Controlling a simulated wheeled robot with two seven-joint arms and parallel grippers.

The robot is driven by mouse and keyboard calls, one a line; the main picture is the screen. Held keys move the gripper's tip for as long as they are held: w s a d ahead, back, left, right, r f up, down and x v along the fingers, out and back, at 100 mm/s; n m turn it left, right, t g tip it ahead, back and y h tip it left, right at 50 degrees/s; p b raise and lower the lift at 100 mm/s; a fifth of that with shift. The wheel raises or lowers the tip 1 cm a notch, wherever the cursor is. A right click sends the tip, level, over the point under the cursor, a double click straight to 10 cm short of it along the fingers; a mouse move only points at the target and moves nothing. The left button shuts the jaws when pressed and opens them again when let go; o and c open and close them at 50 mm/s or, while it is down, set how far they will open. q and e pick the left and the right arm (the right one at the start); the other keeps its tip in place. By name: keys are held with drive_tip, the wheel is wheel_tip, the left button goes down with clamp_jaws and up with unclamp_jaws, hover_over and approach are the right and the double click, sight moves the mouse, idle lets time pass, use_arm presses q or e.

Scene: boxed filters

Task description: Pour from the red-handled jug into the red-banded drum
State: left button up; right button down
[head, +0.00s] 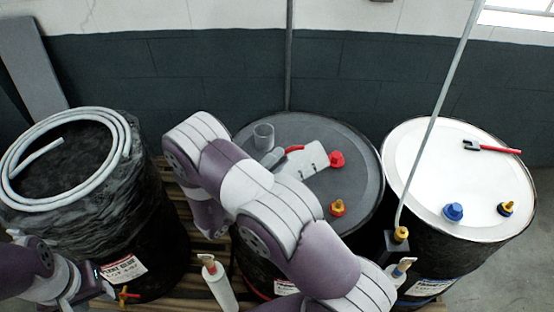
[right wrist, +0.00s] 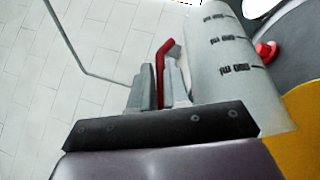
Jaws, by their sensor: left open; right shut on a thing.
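The red-handled jug (head: 309,162) is pale with dark graduation marks and also shows in the right wrist view (right wrist: 235,65). My right gripper (right wrist: 160,88) is shut on its red handle. In the head view the jug appears over the grey top of the middle drum (head: 290,128), beside a red cap (head: 336,159). I see no liquid flowing; the jug's mouth and exact tilt are unclear. The middle drum's label (head: 285,287) shows red, but its side is mostly hidden by my right arm. My left gripper (head: 106,286) is open and empty, low in front of the left drum.
A black-wrapped drum (head: 150,220) with a coiled pale hose (head: 70,195) stands left. A white-topped drum (head: 415,165) with a blue cap (head: 453,211) stands right. A small grey cup (head: 263,135) is on the middle drum. A white bottle (head: 218,285) stands in front.

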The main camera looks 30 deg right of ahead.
drive_tip(key=shift+a, duration=0.15)
idle(0.5)
drive_tip(key=shift+w+a+n+t+h+b, duration=0.1)
drive_tip(key=shift+a+n+t+h+b, duration=0.25)
drive_tip(key=shift+a+b, duration=0.2)
drive_tip(key=shift+a, duration=0.15)
idle(0.6)
drive_tip(key=shift+w+a+n+t+h+b, duration=0.1)
drive_tip(key=shift+a+n+t+h+b, duration=0.25)
drive_tip(key=shift+a+h+b, duration=0.25)
drive_tip(key=shift+d, duration=0.1)
idle(3.3)
drive_tip(key=shift+d+r+y+p, duration=0.25)
drive_tip(key=shift+d+y+p, duration=0.15)
drive_tip(key=shift+p, duration=0.45)
drive_tip(key=shift+s+d+m+g+y+p, duration=0.2)
drive_tip(key=shift+d+m+g+y+p, duration=0.25)
drive_tip(key=shift+d+p, duration=0.2)
drive_tip(key=shift+d+f+m+g, duration=0.25)
drive_tip(key=shift+d, duration=0.05)
